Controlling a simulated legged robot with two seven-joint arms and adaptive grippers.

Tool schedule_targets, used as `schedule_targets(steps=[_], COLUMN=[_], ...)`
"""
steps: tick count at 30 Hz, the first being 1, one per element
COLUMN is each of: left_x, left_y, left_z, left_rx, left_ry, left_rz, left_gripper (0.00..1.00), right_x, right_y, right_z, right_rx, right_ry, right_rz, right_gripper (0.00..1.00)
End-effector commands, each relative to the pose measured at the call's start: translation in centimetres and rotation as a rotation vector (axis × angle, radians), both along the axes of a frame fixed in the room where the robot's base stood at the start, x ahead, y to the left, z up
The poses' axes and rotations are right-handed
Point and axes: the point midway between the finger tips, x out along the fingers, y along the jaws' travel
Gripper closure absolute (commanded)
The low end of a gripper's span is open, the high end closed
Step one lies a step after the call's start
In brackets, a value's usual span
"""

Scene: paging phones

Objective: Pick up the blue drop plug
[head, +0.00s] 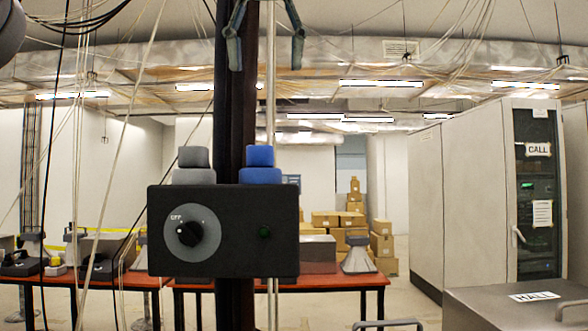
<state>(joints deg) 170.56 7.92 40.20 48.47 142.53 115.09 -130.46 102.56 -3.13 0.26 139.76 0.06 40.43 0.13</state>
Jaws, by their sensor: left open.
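The blue drop plug (260,166) stands upright on the top right of a black box (278,204). It has a narrower blue cap above a wider blue base. A grey plug (194,166) of the same shape stands on the box's top left. My left gripper (265,56) hangs at the top centre, above the blue plug in the picture. Its two fingers are spread apart with nothing between them, and they do not touch the plug. My right gripper is not seen.
The box has a dial (190,233) marked OFF and a dark pole behind it. Loose cables hang at the left. Tables (340,281) with phones stand behind, and cardboard boxes (350,238) further back. A grey cabinet (465,205) and a metal case (500,305) are at the right.

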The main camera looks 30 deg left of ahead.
Motion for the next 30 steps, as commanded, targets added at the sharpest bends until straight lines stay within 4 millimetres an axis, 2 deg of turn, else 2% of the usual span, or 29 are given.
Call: schedule_targets(steps=[3, 10, 14, 19, 25, 30], left_x=[-0.4, 1.2, 2.3, 2.6, 2.7, 4.0], left_y=[0.1, 0.6, 1.1, 1.5, 1.7, 1.9], left_z=[-0.4, -2.7, -4.9, -6.9, -8.0, -10.3], left_rx=[-0.007, -0.005, -0.004, 0.0, -0.001, 0.001], left_ry=[0.006, 0.009, 0.016, 0.004, 0.0, 0.005], left_rz=[-0.01, -0.009, -0.009, -0.002, -0.004, -0.003], left_gripper=[0.45, 0.45, 0.45, 0.45, 0.45, 0.45], right_x=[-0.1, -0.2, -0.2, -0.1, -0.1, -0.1], right_y=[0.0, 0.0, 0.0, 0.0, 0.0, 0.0], right_z=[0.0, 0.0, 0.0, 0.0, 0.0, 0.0], right_rx=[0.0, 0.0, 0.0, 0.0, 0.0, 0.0], right_ry=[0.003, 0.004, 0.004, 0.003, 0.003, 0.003], right_rz=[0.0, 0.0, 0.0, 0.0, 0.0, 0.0], right_gripper=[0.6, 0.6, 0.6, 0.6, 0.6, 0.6])
